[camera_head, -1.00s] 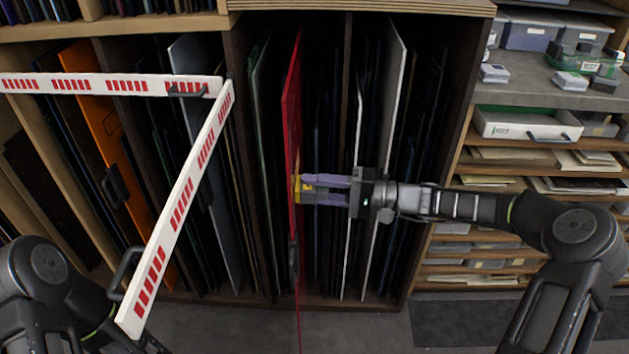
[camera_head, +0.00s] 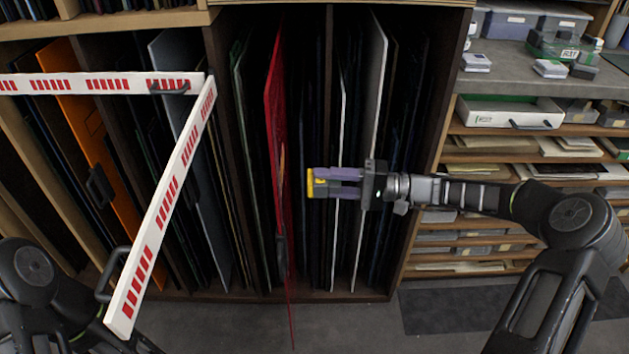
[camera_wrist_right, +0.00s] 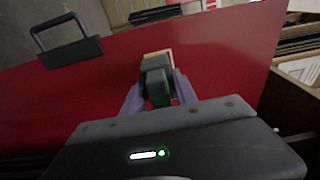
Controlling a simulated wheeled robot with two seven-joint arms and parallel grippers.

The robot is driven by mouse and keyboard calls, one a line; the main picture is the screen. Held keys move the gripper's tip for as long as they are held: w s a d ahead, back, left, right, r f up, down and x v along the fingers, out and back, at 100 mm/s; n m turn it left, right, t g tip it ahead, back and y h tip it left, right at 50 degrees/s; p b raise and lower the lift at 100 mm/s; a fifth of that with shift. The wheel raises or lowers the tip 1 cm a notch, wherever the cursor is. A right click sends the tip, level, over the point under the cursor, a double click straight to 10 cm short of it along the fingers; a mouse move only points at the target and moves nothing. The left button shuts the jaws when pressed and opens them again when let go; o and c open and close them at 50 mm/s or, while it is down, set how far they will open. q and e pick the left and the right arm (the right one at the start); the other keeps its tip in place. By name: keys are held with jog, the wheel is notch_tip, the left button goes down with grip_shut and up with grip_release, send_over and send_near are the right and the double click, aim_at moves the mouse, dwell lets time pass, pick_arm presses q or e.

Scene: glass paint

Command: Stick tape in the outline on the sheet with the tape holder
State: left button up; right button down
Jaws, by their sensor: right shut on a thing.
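The red sheet (camera_head: 274,110) stands on edge in the rack, seen nearly edge-on in the head view. Its broad red face (camera_wrist_right: 220,70) fills much of the right wrist view, with a black handle (camera_wrist_right: 68,42) at upper left. A thin light mark shows on the sheet's face in the head view; I cannot tell if it is the outline or tape. My right gripper (camera_head: 325,182) is shut on the tape holder (camera_head: 311,183), whose yellow end points left toward the sheet, with a gap between them in the head view. My left gripper is out of view.
A white barrier with red stripes (camera_head: 165,190) spans the left side, in front of an orange panel (camera_head: 75,110). Upright panels (camera_head: 370,130) stand right of the sheet, behind my right gripper. Shelves with a white tray (camera_head: 508,112) stand at the right.

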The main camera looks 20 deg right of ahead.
jog(key=shift+d, duration=0.2)
jog(key=v, duration=0.3)
jog(key=shift+w, duration=0.15)
dwell(0.3)
dwell(0.4)
jog(key=c, duration=1.6)
grip_release()
grip_shut()
